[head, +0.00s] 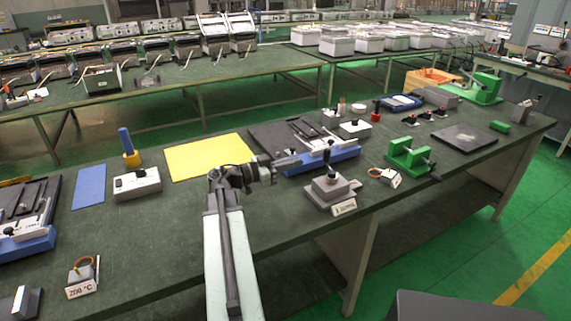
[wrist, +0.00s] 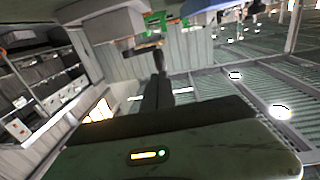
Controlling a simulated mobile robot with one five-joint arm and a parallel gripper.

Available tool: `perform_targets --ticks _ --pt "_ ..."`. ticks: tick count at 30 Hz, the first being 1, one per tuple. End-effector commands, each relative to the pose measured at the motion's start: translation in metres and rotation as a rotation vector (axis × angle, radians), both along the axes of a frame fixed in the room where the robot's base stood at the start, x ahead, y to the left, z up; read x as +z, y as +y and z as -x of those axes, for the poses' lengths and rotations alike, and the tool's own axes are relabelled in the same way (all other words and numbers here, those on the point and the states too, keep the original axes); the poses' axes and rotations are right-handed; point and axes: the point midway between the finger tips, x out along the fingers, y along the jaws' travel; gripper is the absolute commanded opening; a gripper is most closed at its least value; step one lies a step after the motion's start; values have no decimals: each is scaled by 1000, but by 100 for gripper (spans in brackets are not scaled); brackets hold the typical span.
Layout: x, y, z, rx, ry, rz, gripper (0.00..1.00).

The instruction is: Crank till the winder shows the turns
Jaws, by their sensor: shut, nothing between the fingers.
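My gripper (head: 292,162) is at the end of my arm, above the middle of the bench, close to a blue-based fixture (head: 322,160). The fingers look small and dark against it, and they are shut with nothing held. I cannot tell for sure which thing is the winder. A grey block unit with a black knob (head: 332,186) and a label plate stands at the front edge, right of my gripper. A green clamp-like device (head: 408,157) stands further right. No turns reading is legible. The wrist view shows a dark green surface with a small lit display (wrist: 149,155).
The dark green bench (head: 180,225) carries a yellow sheet (head: 208,156), a white box with black knobs (head: 137,184), a blue cylinder on a yellow base (head: 128,148) and a labelled stand (head: 82,279). Bare bench lies left of my arm. A larger green device (head: 484,88) stands far right.

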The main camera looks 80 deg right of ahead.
Motion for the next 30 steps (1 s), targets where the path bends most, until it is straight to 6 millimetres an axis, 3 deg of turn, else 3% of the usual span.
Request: perform_targets --ticks 6,12,23,24,26,30 --pt "0 -29 36 -1 0 0 0" --pt "0 -45 56 0 0 0 0" --pt "0 -49 60 3 0 0 0" --pt "0 -76 52 8 0 0 0" --pt "0 -58 58 5 0 0 0" --pt "0 -53 64 -20 0 0 0"
